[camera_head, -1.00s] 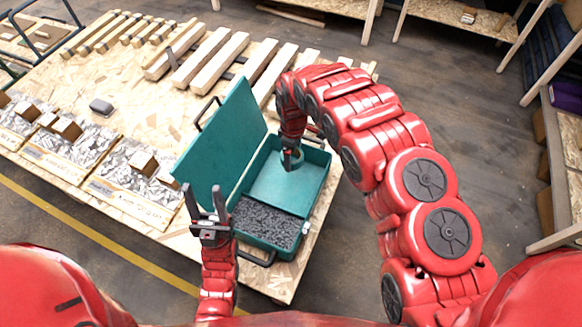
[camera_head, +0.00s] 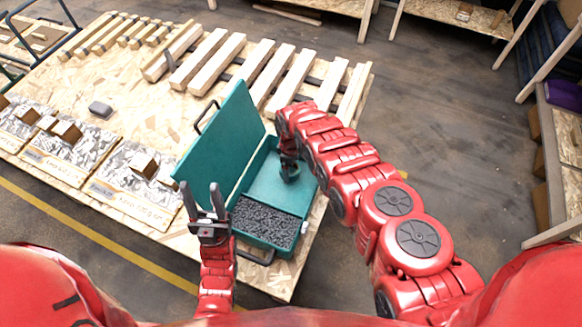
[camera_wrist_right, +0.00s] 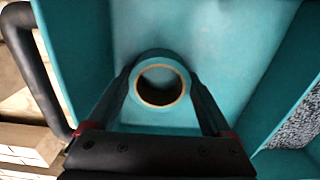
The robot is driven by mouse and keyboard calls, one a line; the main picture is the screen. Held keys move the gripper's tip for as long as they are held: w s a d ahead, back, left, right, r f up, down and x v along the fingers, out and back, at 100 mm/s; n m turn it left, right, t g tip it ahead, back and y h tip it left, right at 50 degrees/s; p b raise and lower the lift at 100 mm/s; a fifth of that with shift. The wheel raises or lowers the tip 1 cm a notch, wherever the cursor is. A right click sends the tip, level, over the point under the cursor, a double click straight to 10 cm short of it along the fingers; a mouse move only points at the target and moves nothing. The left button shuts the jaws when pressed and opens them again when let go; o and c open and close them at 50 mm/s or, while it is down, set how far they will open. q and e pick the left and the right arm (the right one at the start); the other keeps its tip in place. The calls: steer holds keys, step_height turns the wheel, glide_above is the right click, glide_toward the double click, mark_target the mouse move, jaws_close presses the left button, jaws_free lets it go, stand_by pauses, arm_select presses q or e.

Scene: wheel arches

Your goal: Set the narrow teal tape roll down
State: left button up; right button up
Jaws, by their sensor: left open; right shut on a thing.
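The narrow teal tape roll (camera_wrist_right: 160,58) shows in the right wrist view as a teal ring with a tan core. My right gripper (camera_wrist_right: 158,85) is shut on it, one finger on each side. Behind the roll is the teal floor of the open toolbox (camera_head: 283,188). In the head view my right gripper (camera_head: 289,172) is over the toolbox's empty compartment, and the roll is hard to make out there. I cannot tell whether the roll touches the floor. My left gripper (camera_head: 205,203) is open and empty, left of the toolbox.
The toolbox lid (camera_head: 222,145) stands open on the left. Its near compartment holds dark granules (camera_head: 265,220). Wooden slats (camera_head: 215,62) lie at the back of the table, and bags with small boxes (camera_head: 130,185) lie at the left.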

steer(key=shift+f, duration=0.15)
steer(key=o, duration=1.1)
steer(key=shift+o, duration=0.2)
steer(key=shift+r, duration=0.3)
steer(key=shift+a+r, duration=0.1)
steer(key=shift+r, duration=0.5)
step_height(320, 180, up, 11)
steer(key=b, duration=0.2)
steer(key=shift+f+b, duration=0.2)
steer(key=shift+b, duration=0.15)
